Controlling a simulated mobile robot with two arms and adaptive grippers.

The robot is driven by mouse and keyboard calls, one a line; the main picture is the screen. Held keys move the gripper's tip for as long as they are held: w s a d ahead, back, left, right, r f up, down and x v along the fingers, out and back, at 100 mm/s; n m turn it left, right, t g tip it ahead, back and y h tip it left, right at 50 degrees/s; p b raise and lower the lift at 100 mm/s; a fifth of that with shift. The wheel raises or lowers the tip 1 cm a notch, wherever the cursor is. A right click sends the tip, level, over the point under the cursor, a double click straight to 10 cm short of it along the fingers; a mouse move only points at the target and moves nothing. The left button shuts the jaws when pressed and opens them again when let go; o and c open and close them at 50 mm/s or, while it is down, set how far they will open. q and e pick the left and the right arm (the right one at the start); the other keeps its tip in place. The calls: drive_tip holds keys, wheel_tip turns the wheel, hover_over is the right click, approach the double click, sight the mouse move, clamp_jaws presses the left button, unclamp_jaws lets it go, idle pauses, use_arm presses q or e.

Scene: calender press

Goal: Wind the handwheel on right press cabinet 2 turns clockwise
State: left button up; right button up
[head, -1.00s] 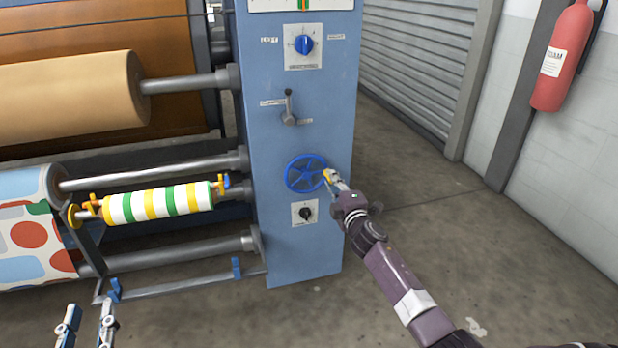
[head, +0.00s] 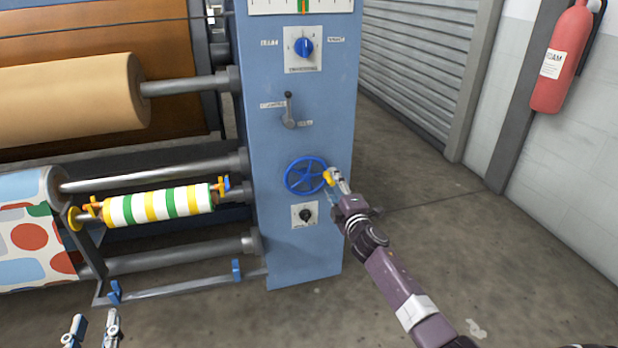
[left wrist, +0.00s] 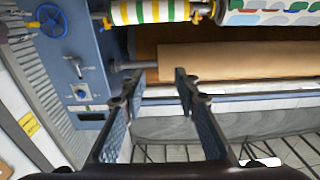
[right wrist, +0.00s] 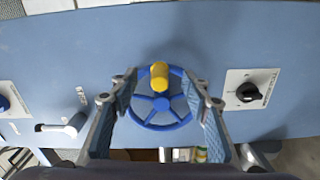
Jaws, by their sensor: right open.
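The blue handwheel (head: 306,175) is on the front of the blue right press cabinet (head: 290,235). Its yellow knob (head: 329,177) is at the right side of the rim in the head view. In the right wrist view the wheel (right wrist: 161,104) is centred, with the knob (right wrist: 159,76) at the top of its rim. My right gripper (right wrist: 160,80) is open, and its fingers appear on either side of the knob with gaps between. My left gripper (head: 92,325) is low at the left in the head view; it is open and empty in the left wrist view (left wrist: 155,88).
A black rotary switch (head: 305,214) is just below the wheel. A grey lever (head: 289,112) and a blue selector (head: 304,47) are above it. Rollers, including a striped one (head: 160,205), lie left of the cabinet. The floor right of the cabinet is clear.

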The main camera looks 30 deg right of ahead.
drive_tip(key=shift+p+v, duration=0.3)
drive_tip(key=shift+v, duration=0.45)
drive_tip(key=shift+s+a+p, duration=0.15)
drive_tip(key=shift+s+p, duration=0.15)
drive_tip(key=shift+s, duration=0.4)
drive_tip(key=shift+p+v, duration=0.4)
drive_tip(key=shift+v, duration=0.65)
use_arm(q)
drive_tip(key=s+a+f+g+y, duration=0.1)
drive_tip(key=s+f+g, duration=0.1)
drive_tip(key=f, duration=0.4)
drive_tip(key=s+a+f+g+y, duration=0.1)
drive_tip(key=s+f+g, duration=0.1)
drive_tip(key=f+g, duration=0.2)
drive_tip(key=shift+s+a+f, duration=0.3)
drive_tip(key=shift+a+f, duration=0.1)
drive_tip(key=shift+f, duration=0.7)
use_arm(e)
drive_tip(key=shift+s+a, duration=0.1)
drive_tip(key=shift+s, duration=0.5)
